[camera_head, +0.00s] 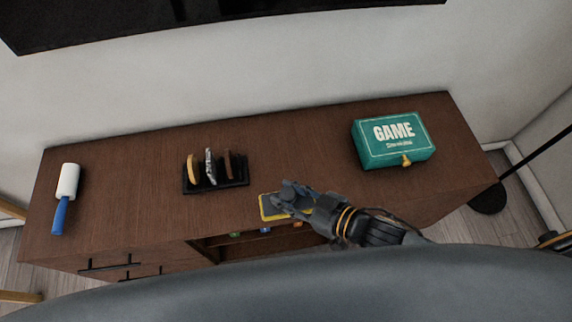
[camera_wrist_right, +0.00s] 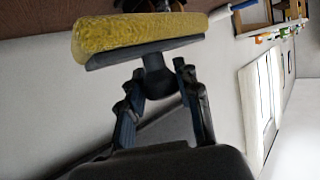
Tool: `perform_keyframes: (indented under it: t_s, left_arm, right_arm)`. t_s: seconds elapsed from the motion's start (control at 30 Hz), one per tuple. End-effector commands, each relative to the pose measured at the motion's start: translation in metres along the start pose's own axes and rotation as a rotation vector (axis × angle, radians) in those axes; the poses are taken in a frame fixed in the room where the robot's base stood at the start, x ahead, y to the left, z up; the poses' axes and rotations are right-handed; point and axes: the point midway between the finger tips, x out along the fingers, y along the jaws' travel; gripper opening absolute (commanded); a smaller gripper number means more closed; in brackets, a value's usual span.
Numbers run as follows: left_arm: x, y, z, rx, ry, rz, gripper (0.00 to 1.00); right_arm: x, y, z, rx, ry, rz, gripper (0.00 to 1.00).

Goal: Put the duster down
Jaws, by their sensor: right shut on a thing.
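The duster (camera_head: 268,206) is a flat pad with a yellow edge and a dark back, at the front edge of the brown cabinet top (camera_head: 310,155) in the head view. In the right wrist view the duster (camera_wrist_right: 140,36) shows its thick yellow pad, dark backing plate and a dark knob. My right gripper (camera_head: 288,198) is shut on the knob; its fingers also show in the right wrist view (camera_wrist_right: 160,84). I cannot tell whether the pad touches the cabinet top. My left gripper is out of view.
A green game box (camera_head: 393,140) stands at the right of the cabinet top. A black rack (camera_head: 215,182) with several upright items stands left of my right gripper. A white and blue lint roller (camera_head: 66,190) lies at the far left. Free surface lies between rack and box.

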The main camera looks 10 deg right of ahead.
Motion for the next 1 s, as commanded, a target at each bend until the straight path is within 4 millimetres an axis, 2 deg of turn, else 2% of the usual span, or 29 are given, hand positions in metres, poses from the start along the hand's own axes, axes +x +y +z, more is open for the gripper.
perform_keyframes:
  t_s: [0.17, 0.37, 0.5, 0.7, 0.87, 1.0]
  left_arm:
    - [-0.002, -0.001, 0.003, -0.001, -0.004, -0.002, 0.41]
    - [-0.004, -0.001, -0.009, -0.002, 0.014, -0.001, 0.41]
    - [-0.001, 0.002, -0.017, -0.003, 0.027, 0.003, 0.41]
    - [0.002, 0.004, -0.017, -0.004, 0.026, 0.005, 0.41]
    - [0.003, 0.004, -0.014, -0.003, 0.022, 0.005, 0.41]
    - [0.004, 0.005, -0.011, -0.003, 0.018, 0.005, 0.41]
  right_arm:
    - [0.008, 0.032, 0.01, -0.009, -0.003, 0.007, 0.0]
    - [0.021, 0.083, 0.028, -0.007, -0.002, 0.009, 0.0]
    - [0.034, 0.108, 0.051, -0.001, -0.003, 0.008, 0.0]
    - [0.046, 0.129, 0.074, -0.001, -0.001, 0.006, 0.0]
    - [0.05, 0.136, 0.081, 0.0, 0.0, 0.006, 0.0]
    - [0.057, 0.139, 0.098, 0.003, -0.001, 0.005, 0.0]
